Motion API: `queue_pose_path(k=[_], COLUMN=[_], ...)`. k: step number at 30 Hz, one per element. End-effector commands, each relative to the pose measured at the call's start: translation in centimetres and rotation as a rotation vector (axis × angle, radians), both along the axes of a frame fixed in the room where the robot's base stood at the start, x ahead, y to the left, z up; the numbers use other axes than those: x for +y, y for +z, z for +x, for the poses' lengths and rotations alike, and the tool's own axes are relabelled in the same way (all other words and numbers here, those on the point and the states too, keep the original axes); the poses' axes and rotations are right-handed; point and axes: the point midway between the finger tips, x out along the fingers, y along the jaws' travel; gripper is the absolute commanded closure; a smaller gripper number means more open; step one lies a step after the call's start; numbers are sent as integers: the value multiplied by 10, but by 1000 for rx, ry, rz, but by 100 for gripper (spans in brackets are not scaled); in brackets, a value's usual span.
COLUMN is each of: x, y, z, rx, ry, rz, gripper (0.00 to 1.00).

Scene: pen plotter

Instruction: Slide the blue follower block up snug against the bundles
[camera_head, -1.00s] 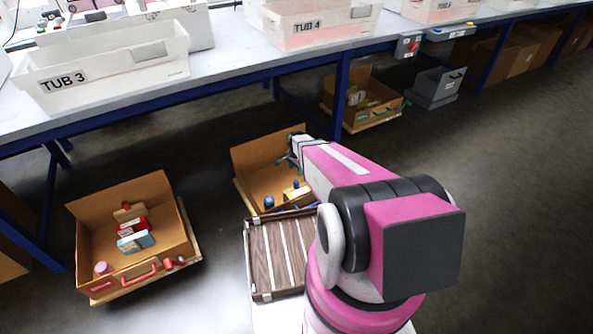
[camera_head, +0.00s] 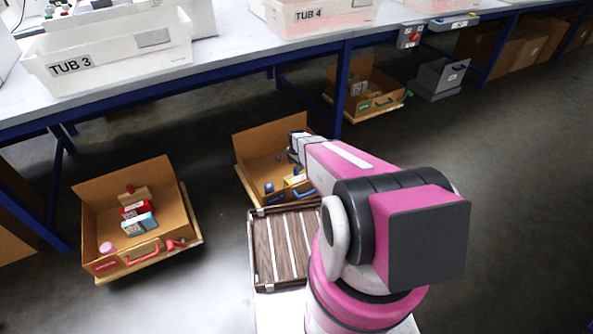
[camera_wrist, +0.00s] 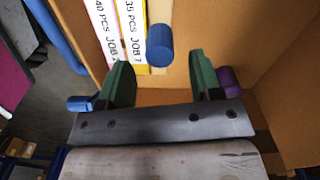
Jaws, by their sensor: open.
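My gripper (camera_wrist: 163,75) is open and empty in the wrist view, its two green fingers apart over the inside of a cardboard box (camera_wrist: 180,12). A blue rounded piece (camera_wrist: 160,45) stands just beyond the gap between the fingertips; I cannot tell whether it is the follower block or a knob on it. Two bundles (camera_wrist: 118,30) with white "PCS JOB" labels and yellow edges lie directly left of it, close beside or touching. In the head view my gripper (camera_head: 293,147) is over the same box (camera_head: 262,143), with the blue piece (camera_head: 269,187) and a bundle (camera_head: 294,180) inside.
In the wrist view, a smaller blue piece (camera_wrist: 82,103) is left of the gripper and a purple piece (camera_wrist: 228,78) right. A blue handle (camera_head: 306,193) is on the box's front. A slatted brown case (camera_head: 256,250) stands in front, another box (camera_head: 128,180) at left. The bench (camera_head: 230,55) is behind.

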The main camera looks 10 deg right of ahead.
Motion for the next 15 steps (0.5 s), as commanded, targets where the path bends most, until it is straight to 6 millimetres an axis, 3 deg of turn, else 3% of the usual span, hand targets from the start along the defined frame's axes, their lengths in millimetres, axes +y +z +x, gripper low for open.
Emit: queue_pose_path(k=[6, 15], x=[0, 0], y=[-30, -39], z=[1, 0], rx=[1, -1], ry=[0, 0], rz=[0, 0], gripper=[41, 41])
